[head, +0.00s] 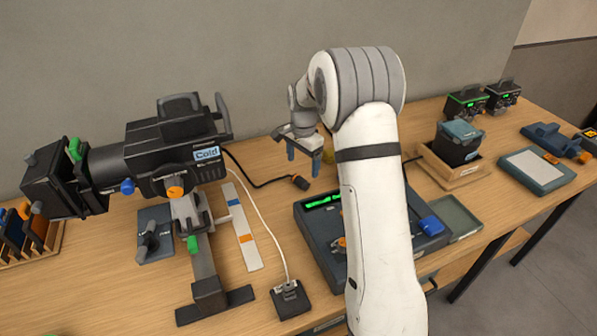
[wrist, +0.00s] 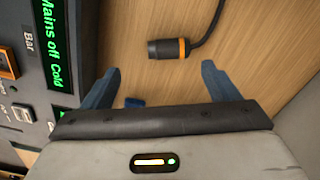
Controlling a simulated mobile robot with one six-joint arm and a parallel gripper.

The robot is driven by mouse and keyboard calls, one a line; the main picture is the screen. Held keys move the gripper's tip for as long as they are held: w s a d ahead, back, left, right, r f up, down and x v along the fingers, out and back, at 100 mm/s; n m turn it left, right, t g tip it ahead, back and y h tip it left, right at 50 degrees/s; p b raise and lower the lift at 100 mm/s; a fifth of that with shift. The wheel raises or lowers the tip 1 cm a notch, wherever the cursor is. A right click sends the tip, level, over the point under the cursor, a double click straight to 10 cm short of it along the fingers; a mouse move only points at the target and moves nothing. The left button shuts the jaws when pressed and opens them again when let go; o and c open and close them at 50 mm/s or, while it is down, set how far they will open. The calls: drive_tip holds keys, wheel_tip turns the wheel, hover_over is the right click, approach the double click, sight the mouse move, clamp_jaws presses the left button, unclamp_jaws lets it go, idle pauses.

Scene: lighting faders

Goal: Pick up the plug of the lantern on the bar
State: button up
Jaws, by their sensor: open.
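The lantern (head: 175,152) is black, carries a "Cold" label and stands on a bar mount at the left in the head view. Its black cable runs right to the plug (head: 299,182), which is black with an orange ring and lies on the table. The plug also shows in the wrist view (wrist: 168,48), at the top middle, lying sideways with its cable curving up to the right. My gripper (head: 304,155) is open, with blue fingers pointing down, beside the plug in the head view. In the wrist view my gripper (wrist: 160,84) has nothing between its fingers, and the plug lies beyond the fingertips.
A control desk (head: 317,232) with a green display stands right of the plug; its display reads "Mains off Cold" in the wrist view. A black socket box (head: 290,299) with a white cable sits in front.

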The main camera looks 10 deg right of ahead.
sight(301, 178)
drive_tip(key=shift+w+f, duration=0.3)
drive_tip(key=shift+f, duration=0.05)
drive_tip(key=f, duration=0.2)
drive_tip(key=f+p, duration=0.1)
drive_tip(key=f, duration=0.2)
drive_tip(key=f+p, duration=0.1)
drive_tip(key=f, duration=0.1)
drive_tip(key=shift+w+a+f, duration=0.15)
drive_tip(key=shift+w+f, duration=0.1)
drive_tip(key=shift+w, duration=0.15)
drive_tip(key=shift+c, duration=0.3)
drive_tip(key=c, duration=1)
